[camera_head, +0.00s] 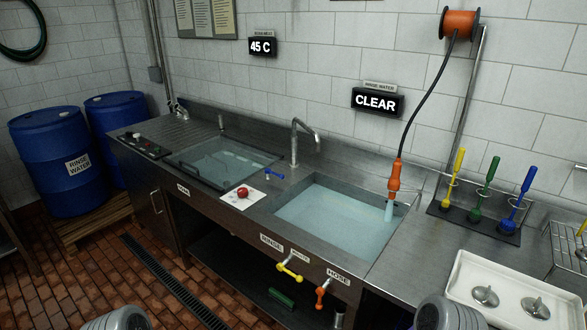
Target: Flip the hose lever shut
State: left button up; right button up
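The orange hose lever (321,296) is on the front of the steel counter, below the label HOSE (338,277). It points downward; its exact angle is hard to tell. An orange hose nozzle (395,175) hangs over the right-hand sink (330,217) on a dark hose, and a pale blue stream (389,211) shows at its lower end. Two grey rounded parts of my own arms show at the bottom edge, left and right. Neither gripper's fingers are in view.
A yellow lever (289,272) sits close left of the hose lever. A shelf (225,262) runs under the counter. A white tray (515,300) and coloured brushes (486,190) stand on the right. A red knob (242,192) lies between the sinks.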

aim_at(320, 291)
jog(key=u, duration=0.3)
jog(key=i, duration=1.15)
jog(key=z, duration=0.5)
